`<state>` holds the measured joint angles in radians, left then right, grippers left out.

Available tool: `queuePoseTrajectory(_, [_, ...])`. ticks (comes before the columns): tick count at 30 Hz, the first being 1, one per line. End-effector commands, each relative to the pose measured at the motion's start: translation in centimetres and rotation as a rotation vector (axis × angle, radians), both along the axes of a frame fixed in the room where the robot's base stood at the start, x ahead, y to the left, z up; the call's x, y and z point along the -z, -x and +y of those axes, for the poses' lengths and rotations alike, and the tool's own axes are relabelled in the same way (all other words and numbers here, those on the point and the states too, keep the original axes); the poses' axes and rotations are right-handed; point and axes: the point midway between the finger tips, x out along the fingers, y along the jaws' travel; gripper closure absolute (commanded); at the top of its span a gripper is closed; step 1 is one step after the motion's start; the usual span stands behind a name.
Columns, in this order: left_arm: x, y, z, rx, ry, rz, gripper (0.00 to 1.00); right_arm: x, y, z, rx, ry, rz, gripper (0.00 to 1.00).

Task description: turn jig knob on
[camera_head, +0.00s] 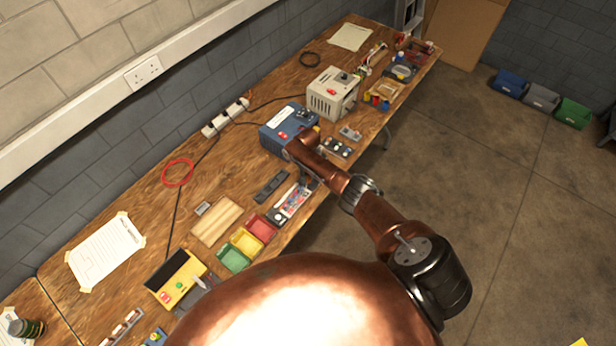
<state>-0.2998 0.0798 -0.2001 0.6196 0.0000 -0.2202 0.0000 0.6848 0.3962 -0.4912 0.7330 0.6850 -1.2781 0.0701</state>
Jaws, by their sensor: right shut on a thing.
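A small jig (292,202) with a white, red and blue face lies near the front edge of the wooden bench, in the middle of the head view. My right arm reaches in from the lower right, and its copper links cover much of the view. My right gripper (308,181) points down at the far end of the jig. It is shut, and its fingers are small and dark here. The jig knob is hidden at the fingertips, so its setting cannot be read. My left gripper is not in view.
A blue box (283,126) stands just behind my right gripper, with a beige box (327,96) beyond it. Green (233,259), yellow and red trays line the bench front. A yellow box (174,281) is at lower left.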

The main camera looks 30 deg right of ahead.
Motion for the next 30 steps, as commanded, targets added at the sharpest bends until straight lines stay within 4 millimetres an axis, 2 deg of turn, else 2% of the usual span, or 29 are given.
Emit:
queuePoseTrajectory(20, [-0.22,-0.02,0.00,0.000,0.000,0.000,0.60,-0.06,-0.07,0.00,0.056,0.000,-0.001,1.00])
queuePoseTrajectory(21, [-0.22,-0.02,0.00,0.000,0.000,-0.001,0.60,-0.07,-0.07,0.00,0.056,0.000,-0.001,0.73])
queuePoseTrajectory(27, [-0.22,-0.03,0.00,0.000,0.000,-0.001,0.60,-0.05,-0.06,0.01,0.055,0.000,-0.001,0.60])
queuePoseTrajectory(30, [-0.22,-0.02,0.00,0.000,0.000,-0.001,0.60,-0.04,-0.05,0.01,0.055,0.000,-0.001,0.58])
